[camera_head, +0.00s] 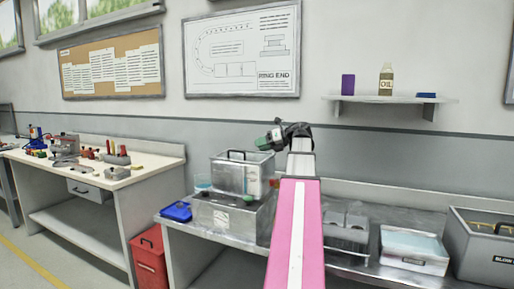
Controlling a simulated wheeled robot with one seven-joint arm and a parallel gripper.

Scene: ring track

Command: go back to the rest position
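My arm is raised in front of me, its long pink link reaching up over the metal bench. My gripper (265,142) is at the far end, bent to the left, dark with a green part. It appears above and behind the metal lidded box (243,172) in the picture. Its fingers are too small and turned to tell whether they are open, shut or holding anything.
A red bin (150,258) stands on the floor. A wall shelf (390,98) is at upper right.

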